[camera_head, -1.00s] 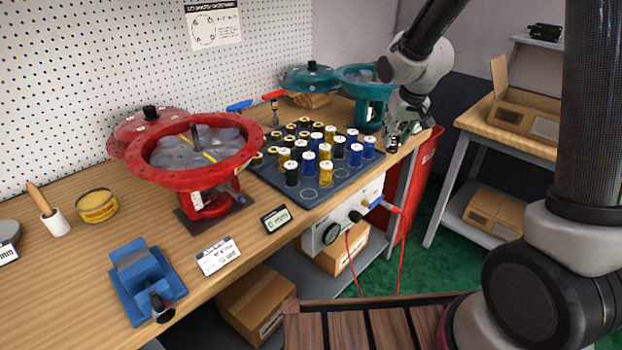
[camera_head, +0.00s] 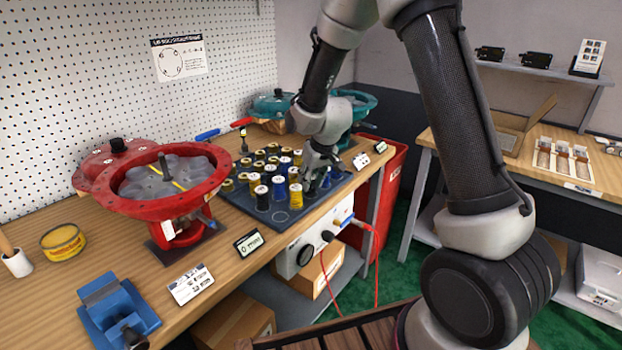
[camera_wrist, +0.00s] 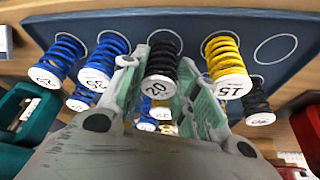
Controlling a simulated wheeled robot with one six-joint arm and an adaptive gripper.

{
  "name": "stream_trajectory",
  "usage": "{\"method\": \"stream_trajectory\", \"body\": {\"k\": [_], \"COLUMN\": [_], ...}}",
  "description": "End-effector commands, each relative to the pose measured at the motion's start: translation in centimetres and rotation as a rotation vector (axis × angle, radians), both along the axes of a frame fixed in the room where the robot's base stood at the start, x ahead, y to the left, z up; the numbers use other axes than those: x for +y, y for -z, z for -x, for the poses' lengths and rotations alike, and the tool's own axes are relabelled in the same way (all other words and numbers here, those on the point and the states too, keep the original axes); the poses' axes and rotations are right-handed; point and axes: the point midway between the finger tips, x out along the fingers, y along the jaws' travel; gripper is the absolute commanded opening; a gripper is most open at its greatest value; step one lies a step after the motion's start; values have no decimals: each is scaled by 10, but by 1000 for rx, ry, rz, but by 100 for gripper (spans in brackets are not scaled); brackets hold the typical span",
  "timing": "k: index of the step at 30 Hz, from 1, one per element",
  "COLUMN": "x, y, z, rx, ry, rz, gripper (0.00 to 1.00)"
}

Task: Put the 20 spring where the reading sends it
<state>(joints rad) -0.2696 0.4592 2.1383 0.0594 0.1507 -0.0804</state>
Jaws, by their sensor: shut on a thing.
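In the wrist view a black spring with a white cap marked 20 (camera_wrist: 161,72) is between the fingers of my gripper (camera_wrist: 164,102). My gripper is shut on it. Its far end meets the blue-grey spring board (camera_wrist: 262,28), and I cannot tell whether it is lifted. In the head view my gripper (camera_head: 318,172) reaches down into the right part of the board (camera_head: 284,217), hiding the held spring. The red actuator (camera_head: 120,199) stands to the left, open, with a grey plate inside. A small display (camera_head: 248,243) stands in front; its reading is too small to make out.
Blue springs (camera_wrist: 97,62) stand left of the held one, and a yellow spring marked 15 (camera_wrist: 228,72) stands close right. A teal actuator (camera_head: 357,105) is behind my gripper. A blue vise (camera_head: 115,312) and yellow tin (camera_head: 63,243) are at the left. A white box (camera_head: 312,245) hangs under the bench edge.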

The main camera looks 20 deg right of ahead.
Motion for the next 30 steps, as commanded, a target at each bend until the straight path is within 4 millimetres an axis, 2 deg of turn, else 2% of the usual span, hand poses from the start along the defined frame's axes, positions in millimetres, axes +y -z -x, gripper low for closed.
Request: {"method": "stream_trajectory", "body": {"k": [6,7,9,20,23,30], "x": [0,0,0,0,-1,-8], "y": [2,3,2,-3,-16,-66], "z": [0,0,0,1,5,25], "rx": [1,1,1,-1,-2,-5], "ry": [0,0,0,0,0,1], "rz": [0,0,0,0,-1,-2], "gripper": [1,32,40,40,40,40]}}
